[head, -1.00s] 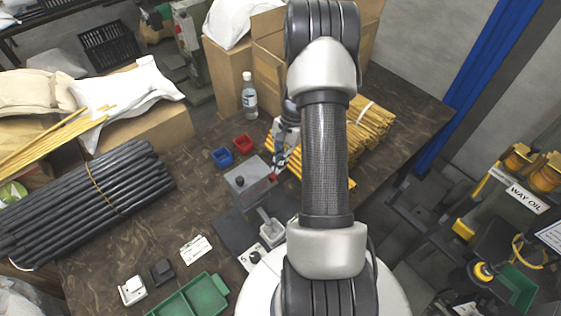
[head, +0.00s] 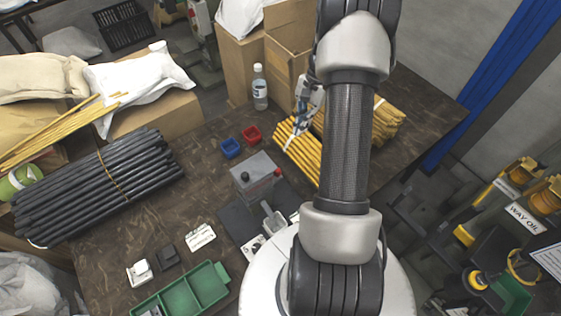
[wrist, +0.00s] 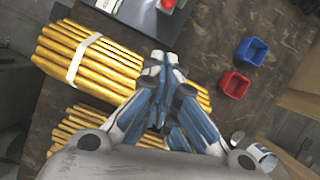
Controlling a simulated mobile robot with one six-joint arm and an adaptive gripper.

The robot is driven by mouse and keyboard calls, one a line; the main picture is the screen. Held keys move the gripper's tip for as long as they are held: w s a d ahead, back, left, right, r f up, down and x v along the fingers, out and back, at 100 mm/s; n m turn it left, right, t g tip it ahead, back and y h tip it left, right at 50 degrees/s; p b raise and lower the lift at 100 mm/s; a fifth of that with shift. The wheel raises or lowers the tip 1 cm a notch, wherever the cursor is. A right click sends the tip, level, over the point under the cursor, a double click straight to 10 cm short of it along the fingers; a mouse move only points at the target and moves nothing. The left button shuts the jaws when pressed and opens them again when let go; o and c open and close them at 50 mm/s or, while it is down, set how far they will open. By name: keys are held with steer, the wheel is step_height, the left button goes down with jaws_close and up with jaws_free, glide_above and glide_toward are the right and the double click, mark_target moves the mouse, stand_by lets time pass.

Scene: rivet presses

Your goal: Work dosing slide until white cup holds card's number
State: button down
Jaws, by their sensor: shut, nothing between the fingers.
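The dosing device is a grey box (head: 254,172) with a black knob and a red knob, on a dark base plate. A grey-white chute or cup-like piece (head: 272,216) stands in front of it; I cannot tell whether this is the white cup, and no contents show. A white card (head: 200,237) lies left of the plate, its print too small to read. My gripper (head: 290,144) is shut and empty, above the yellow rods right of the box. In the wrist view my gripper (wrist: 162,60) is in front of the rods, with part of the device (wrist: 145,14) at the top.
A blue bin (head: 231,149) and a red bin (head: 251,135) stand behind the box, near a bottle (head: 260,88). Yellow rod bundles (head: 297,158) lie to the right, black rods (head: 95,187) to the left. A green tray (head: 183,296) is at the front.

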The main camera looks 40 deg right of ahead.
steer(key=c, duration=1.9)
jaws_free()
steer(key=a+r+p, duration=0.3)
steer(key=a+r, duration=0.1)
steer(key=r, duration=0.3)
steer(key=shift+s+a, duration=0.2)
steer(key=shift+s, duration=0.25)
steer(key=shift+o, duration=0.6)
steer(key=shift+s+a, duration=0.15)
steer(key=shift+a, duration=0.2)
steer(key=shift+o, duration=0.3)
steer(key=b+x, duration=0.4)
steer(key=x, duration=1.3)
steer(key=shift+d+f+b, duration=0.15)
steer(key=shift+b, duration=0.25)
steer(key=shift+c, duration=0.2)
jaws_close()
